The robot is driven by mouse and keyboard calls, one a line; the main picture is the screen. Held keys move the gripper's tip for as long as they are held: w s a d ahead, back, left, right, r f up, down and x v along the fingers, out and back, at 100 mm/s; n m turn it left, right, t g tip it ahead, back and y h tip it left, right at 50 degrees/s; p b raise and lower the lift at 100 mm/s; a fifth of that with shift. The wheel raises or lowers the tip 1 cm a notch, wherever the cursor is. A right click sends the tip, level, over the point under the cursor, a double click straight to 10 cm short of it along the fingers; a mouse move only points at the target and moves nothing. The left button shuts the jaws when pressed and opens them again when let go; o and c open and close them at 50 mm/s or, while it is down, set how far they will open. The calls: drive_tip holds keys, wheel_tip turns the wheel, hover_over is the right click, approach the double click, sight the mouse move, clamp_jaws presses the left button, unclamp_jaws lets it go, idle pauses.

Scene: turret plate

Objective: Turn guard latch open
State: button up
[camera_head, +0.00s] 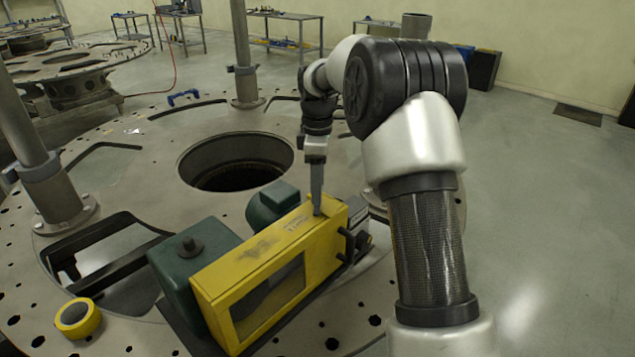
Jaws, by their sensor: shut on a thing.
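A yellow guard (272,262) with a dark window in its front face stands on the turret plate, against dark green housings. My gripper (316,208) points down at the top right end of the guard. Its fingers are together on a small part there, which looks like the guard latch; the fingers hide most of it. I cannot tell which way the latch is turned. A black handle (347,246) sits on the guard's right end, just below and right of my gripper.
The round turret plate (130,190) has a large open hole (236,162) behind the guard and several cutouts. A yellow tape roll (77,318) lies at the lower left. Grey posts (243,55) rise from the plate. Floor at the right is clear.

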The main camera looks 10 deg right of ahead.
drive_tip(key=m, duration=0.3)
drive_tip(key=shift+m, duration=2.2)
drive_tip(key=o, duration=1.1)
drive_tip(key=shift+c, duration=0.2)
wheel_tip(320, 180, up, 18)
drive_tip(key=shift+f, duration=0.25)
